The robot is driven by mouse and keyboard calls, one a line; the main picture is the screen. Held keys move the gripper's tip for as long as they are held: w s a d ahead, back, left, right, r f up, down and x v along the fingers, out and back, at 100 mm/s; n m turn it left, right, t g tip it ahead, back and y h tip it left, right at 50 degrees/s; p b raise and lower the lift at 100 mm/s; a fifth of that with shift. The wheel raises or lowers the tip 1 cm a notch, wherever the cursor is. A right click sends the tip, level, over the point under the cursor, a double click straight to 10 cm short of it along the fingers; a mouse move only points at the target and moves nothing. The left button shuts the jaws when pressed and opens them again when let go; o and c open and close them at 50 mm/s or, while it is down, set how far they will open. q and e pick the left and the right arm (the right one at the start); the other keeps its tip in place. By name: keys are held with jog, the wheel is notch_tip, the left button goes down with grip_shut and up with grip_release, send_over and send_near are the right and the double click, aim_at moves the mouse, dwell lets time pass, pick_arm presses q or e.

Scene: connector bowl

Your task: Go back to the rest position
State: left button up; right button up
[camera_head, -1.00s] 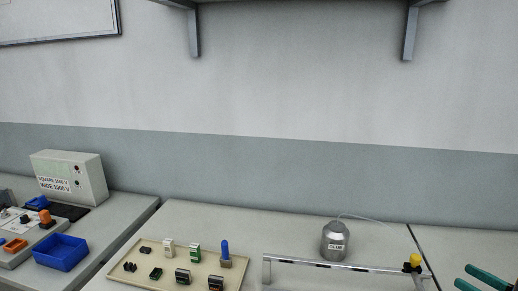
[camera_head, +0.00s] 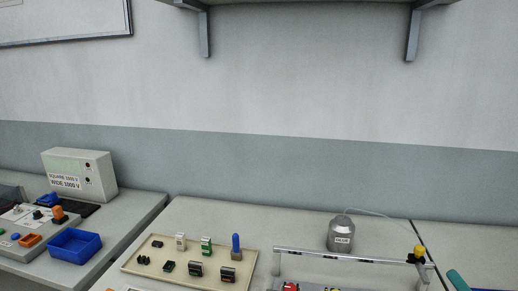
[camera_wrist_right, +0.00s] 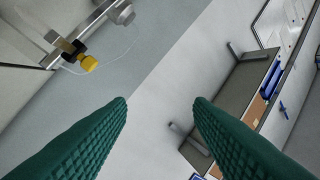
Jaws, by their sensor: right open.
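My right gripper (camera_wrist_right: 160,101) is open in the right wrist view. Its two green ridged fingers are spread wide with nothing between them. In the head view only a bit of my right gripper (camera_head: 458,281) shows, as a green finger at the lower right corner beside the rail stand. My left gripper is in neither view.
A beige tray (camera_head: 215,284) holds several small connectors and a blue-handled piece. Right of it are a metal rail stand (camera_head: 340,256) with a yellow-topped part and a grey canister (camera_head: 341,235). A blue bin (camera_head: 75,246) and a test box (camera_head: 80,172) stand left.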

jog(key=s+a+f+m+g+h, duration=0.2)
jog(key=f+m, duration=0.3)
jog(key=m, duration=0.2)
jog(key=s+a+f+m+g+h, duration=0.2)
jog(key=s+f+m+g+h, duration=0.1)
jog(key=f+m, duration=0.2)
jog(key=s+a+f+m+g+h, duration=0.2)
jog(key=f+m, duration=0.3)
jog(key=m, duration=0.3)
jog(key=shift+s+a+m+g, duration=0.3)
jog(key=shift+s+a+g, duration=0.2)
jog(key=shift+g, duration=0.2)
jog(key=s+a+f+m+g+y, duration=0.2)
jog(key=s+a+f+m+g, duration=0.15)
jog(key=s+a, duration=0.35)
jog(key=s+a+f+m+g+y, duration=0.25)
jog(key=s+a+g, duration=0.25)
jog(key=s+a, duration=0.25)
notch_tip(320, 180, down, 28)
jog(key=b, duration=0.5)
jog(key=s+d+f+g+b, duration=0.1)
jog(key=s+f+b, duration=0.1)
jog(key=s+f, duration=0.6)
jog(key=s+d+f+g+b, duration=0.1)
jog(key=s+d+f+b, duration=0.1)
jog(key=s+f, duration=0.7)
notch_tip(320, 180, down, 7)
jog(key=shift+d+r+h+b, duration=0.15)
jog(key=shift+h+b, duration=0.15)
jog(key=shift+h, duration=0.05)
